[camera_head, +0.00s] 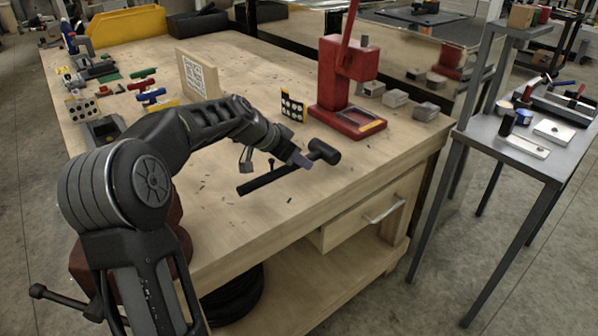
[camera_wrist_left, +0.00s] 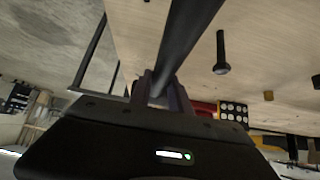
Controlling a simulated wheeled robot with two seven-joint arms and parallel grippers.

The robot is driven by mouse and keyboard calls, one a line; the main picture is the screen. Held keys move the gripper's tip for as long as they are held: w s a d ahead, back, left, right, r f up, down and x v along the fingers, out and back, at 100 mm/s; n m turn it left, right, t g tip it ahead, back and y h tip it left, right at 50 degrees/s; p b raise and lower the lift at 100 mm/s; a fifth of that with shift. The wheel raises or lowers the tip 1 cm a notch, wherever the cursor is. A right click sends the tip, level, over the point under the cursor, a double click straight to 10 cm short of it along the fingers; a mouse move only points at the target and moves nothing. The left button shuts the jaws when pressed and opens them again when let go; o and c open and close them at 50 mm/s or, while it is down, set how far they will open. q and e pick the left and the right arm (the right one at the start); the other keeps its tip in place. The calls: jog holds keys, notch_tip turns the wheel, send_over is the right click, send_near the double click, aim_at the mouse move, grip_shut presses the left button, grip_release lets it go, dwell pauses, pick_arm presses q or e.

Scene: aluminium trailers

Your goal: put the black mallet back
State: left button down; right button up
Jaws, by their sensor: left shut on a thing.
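The black mallet (camera_head: 323,152) has a dark head at the right and a long dark handle running down to the left, over the near part of the wooden workbench (camera_head: 345,185). My left gripper (camera_head: 301,160) is shut on its handle close to the head. In the left wrist view the dark handle (camera_wrist_left: 185,40) passes between the fingers of my left gripper (camera_wrist_left: 160,88). I cannot tell whether the mallet touches the bench top. My right gripper is not in view.
A red press (camera_head: 346,80) stands at the bench's right, with grey blocks (camera_head: 396,98) beside it. A dotted board (camera_head: 293,107) and a coded panel (camera_head: 197,75) stand behind my arm. Coloured tools (camera_head: 146,87) lie far left. A grey side table (camera_head: 545,150) stands right.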

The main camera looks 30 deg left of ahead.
aim_at(300, 182)
pick_arm(q)
jog(key=shift+f, duration=1.8)
jog(key=shift+f, duration=0.2)
jog(key=c, duration=1.2)
grip_release()
jog(key=shift+r, duration=0.1)
